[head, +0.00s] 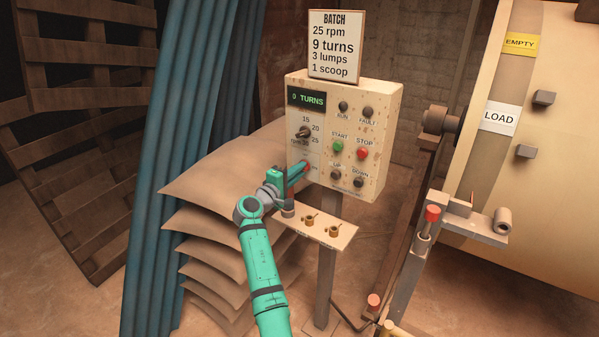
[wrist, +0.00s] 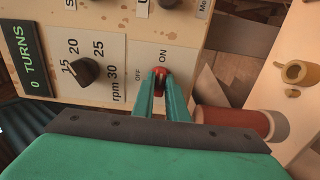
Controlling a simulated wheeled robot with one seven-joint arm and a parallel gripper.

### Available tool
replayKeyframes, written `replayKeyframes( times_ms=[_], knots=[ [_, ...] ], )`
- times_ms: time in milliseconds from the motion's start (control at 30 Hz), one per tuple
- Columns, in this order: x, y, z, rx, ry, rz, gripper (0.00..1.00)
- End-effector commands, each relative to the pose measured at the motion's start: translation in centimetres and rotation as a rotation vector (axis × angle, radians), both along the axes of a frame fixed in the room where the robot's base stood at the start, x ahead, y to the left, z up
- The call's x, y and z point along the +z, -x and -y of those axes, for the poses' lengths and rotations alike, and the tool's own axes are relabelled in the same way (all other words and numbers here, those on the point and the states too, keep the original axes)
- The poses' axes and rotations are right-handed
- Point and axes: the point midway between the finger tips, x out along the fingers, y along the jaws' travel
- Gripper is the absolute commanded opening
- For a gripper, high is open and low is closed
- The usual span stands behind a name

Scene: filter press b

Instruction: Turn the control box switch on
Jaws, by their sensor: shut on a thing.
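The control box (head: 378,95) is a cream, worn panel on a post, with a green display reading 0 TURNS. Its red switch (wrist: 160,71) is low on the left of the panel, beside ON and OFF labels in the wrist view. My gripper (wrist: 161,90) is shut on the switch, one green finger on each side. In the head view my gripper (head: 302,172) reaches the lower left of the panel and largely hides the switch. I cannot tell which way the switch is set.
A small shelf (head: 345,238) below the box carries little brass cups. A speed dial (head: 303,133) sits just above the switch. Stacked sacks (head: 205,190) are at the left. A large drum (head: 550,190) and a red-topped lever (head: 430,215) stand at the right.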

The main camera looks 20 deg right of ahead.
Motion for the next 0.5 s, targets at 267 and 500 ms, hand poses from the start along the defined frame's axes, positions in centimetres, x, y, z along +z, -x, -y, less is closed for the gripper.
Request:
replayKeyframes(
  times_ms=[267,500],
  knots=[
    [-0.15,0.15,0.13,-0.006,-0.002,-0.002,0.31],
    [-0.09,0.18,0.0,-0.005,-0.002,-0.001,0.31]
  ],
)
